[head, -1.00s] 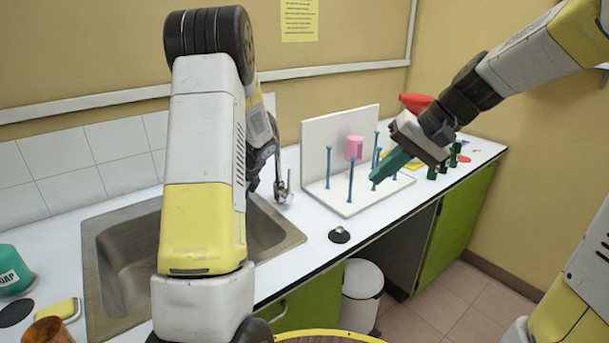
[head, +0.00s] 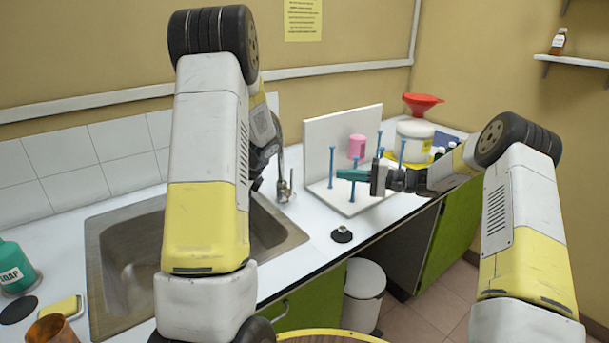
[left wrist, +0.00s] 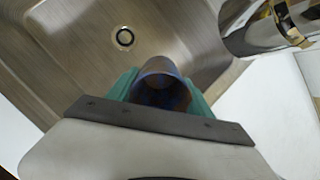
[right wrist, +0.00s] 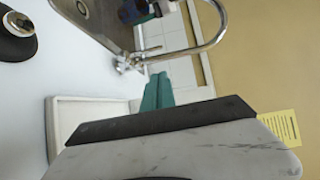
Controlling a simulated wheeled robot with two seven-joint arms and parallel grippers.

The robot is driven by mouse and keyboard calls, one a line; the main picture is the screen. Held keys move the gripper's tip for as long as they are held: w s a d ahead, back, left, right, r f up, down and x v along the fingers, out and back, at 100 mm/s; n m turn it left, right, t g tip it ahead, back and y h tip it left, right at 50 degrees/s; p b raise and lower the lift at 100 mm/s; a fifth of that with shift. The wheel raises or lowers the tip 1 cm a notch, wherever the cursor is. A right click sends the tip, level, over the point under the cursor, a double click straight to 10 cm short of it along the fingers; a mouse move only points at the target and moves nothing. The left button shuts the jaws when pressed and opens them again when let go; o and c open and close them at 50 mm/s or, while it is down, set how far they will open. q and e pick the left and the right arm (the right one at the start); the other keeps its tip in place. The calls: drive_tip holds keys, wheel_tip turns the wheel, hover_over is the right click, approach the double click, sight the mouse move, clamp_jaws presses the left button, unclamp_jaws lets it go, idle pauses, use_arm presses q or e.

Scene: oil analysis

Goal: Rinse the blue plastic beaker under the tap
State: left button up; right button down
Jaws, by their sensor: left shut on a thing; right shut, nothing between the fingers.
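The blue plastic beaker (left wrist: 162,92) shows in the left wrist view, between the teal fingers of my left gripper (left wrist: 165,95), which is shut on it over the sink (left wrist: 75,60). In the head view my own left arm hides this gripper and the beaker. The tap (head: 284,188) stands at the sink's right end; its curved spout shows in the right wrist view (right wrist: 215,38). My right gripper (head: 338,173) is shut and empty, pointing left in front of the peg rack. Its closed teal fingers point toward the tap in the right wrist view (right wrist: 157,92). I cannot make out water.
The white peg rack (head: 314,150) with blue pegs and a pink cup (head: 357,147) stands right of the tap. A black stopper (head: 341,235) lies on the counter. A soap bottle (head: 15,268) and a sponge (head: 62,307) are at the far left.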

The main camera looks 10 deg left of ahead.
drive_tip(key=w+f, duration=0.1)
approach(291, 184)
drive_tip(key=w+a+r, duration=0.3)
drive_tip(key=w, duration=0.2)
drive_tip(key=shift+s+a+r+t, duration=0.1)
drive_tip(key=shift+s+a+t, duration=0.2)
drive_tip(key=shift+s+a, duration=1.1)
drive_tip(key=shift+s+a+r+n, duration=0.2)
drive_tip(key=shift+s+a+n, duration=0.2)
drive_tip(key=shift+s+a, duration=0.3)
